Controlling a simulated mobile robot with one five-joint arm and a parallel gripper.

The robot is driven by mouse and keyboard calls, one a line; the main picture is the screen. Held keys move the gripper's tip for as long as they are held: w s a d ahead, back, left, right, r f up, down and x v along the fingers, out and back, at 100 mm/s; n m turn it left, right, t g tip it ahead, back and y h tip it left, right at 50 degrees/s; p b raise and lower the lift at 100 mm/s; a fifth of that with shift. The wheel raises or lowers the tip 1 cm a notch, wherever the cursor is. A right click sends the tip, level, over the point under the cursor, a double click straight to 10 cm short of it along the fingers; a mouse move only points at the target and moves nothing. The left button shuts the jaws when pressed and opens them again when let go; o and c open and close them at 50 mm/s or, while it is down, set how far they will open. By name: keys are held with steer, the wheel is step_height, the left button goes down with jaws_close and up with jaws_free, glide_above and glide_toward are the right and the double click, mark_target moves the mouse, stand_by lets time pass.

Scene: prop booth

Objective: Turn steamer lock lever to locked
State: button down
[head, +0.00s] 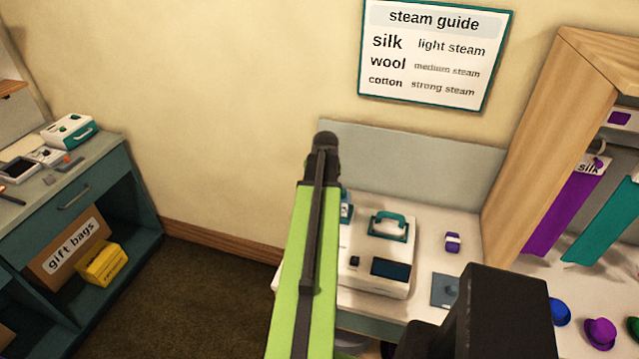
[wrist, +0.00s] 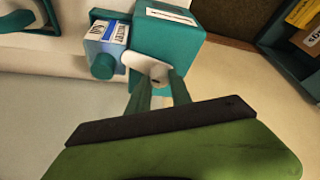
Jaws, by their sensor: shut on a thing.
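The steamer (head: 352,287) is a white unit with a teal handle (head: 390,224) and a dark panel, on the counter in the head view. My green arm hides its left side. In the wrist view, the lock lever (wrist: 138,62) is a small off-white piece with a rounded grey end, at the front of a teal block (wrist: 168,38). My gripper (wrist: 160,88) is shut on the lever's grey end. I cannot read a lock marking. The gripper's fingers cannot be made out in the head view.
A labelled clear container (wrist: 108,38) with a teal knob sits left of the block, close to my fingers. A purple-and-white item (head: 452,242) and a grey plate (head: 445,290) lie right of the steamer. A wooden rack (head: 545,130) stands further right. Open floor lies left.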

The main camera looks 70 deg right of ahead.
steer(key=shift+s+d+n+t+y, duration=0.1)
steer(key=shift+n+t+y, duration=0.4)
steer(key=shift+n, duration=1.4)
steer(key=c, duration=1.2)
jaws_free()
steer(key=shift+r, duration=0.1)
steer(key=p+v, duration=1.6)
steer(key=v, duration=0.1)
steer(key=shift+s, duration=0.25)
